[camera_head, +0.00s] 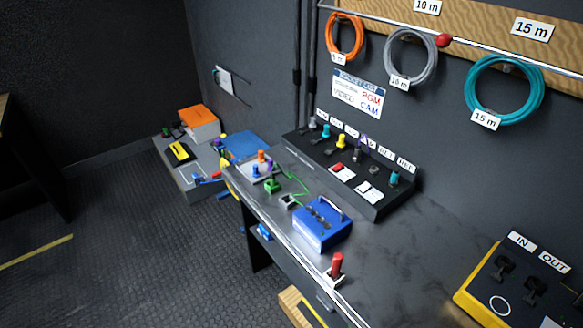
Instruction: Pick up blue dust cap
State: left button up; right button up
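Several small coloured pieces stand on the workbench (385,245). A small blue piece (255,171), perhaps the blue dust cap, stands on a white tray at the bench's far left end. An orange piece and a purple piece are close to it. A teal-blue piece (394,178) is on the right end of the black connector panel (380,208). The pieces are too small to tell for sure which is the dust cap. Neither of my grippers is in view.
A blue box (323,226) with a handle and a red-handled item (336,267) stand near the bench's front edge. A green cable (293,182) lies behind. A yellow-edged IN/OUT box (500,290) is at right. Open floor (120,230) lies left.

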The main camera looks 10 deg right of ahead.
aim_at(256, 173)
jog(key=u, duration=1.6)
jog(key=i, duration=1.15)
jog(key=z, duration=1.55)
